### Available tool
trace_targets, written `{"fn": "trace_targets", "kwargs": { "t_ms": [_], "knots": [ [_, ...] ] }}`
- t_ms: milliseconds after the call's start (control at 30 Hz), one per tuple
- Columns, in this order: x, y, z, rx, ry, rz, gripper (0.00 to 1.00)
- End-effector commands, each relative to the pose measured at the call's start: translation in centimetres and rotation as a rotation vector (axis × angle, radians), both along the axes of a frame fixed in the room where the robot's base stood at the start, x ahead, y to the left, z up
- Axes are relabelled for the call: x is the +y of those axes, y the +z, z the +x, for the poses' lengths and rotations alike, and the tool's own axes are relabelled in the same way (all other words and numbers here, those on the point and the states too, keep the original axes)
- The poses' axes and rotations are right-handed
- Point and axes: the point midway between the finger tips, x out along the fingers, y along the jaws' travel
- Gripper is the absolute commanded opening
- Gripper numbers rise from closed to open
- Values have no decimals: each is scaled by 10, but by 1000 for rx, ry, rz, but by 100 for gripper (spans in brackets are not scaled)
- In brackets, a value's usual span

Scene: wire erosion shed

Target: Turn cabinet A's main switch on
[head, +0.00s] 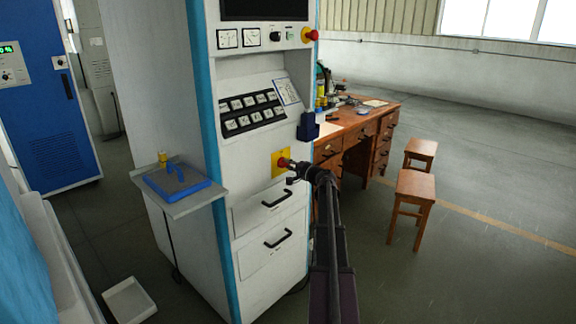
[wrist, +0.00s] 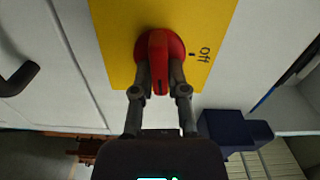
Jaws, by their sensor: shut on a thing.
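A red rotary main switch (head: 283,162) sits on a yellow plate (head: 276,170) on the front of a white cabinet with blue edges (head: 240,180). No letter naming the cabinet is readable. In the wrist view the red switch (wrist: 158,48) has a raised bar handle on a round base, on the yellow plate (wrist: 112,45). The word "Off" and a small black mark are printed to its right. My gripper (wrist: 160,78) is shut on the handle, one finger on each side. In the head view my gripper (head: 291,172) reaches the switch from the front right.
Two drawers with black handles (head: 278,198) lie below the switch. A dark blue box (head: 307,126) sticks out to its upper right. A small side shelf (head: 190,203) holds a blue item at left. A wooden desk (head: 350,130) and stools (head: 412,187) stand at right.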

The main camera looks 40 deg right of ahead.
Motion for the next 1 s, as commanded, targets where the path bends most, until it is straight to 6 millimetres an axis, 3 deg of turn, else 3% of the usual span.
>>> {"fn": "trace_targets", "kwargs": {
  "t_ms": [300, 733, 767, 867, 1000],
  "knots": [
    [-2, 0, 1, 8, -3, 117, 0],
    [-2, 0, 1, 8, -4, 130, 0],
    [-2, 0, 1, 8, -4, 130, 25],
    [-2, 0, 1, 9, -3, 129, 54],
    [-1, 0, 1, 10, -2, 128, 54]
  ]
}}
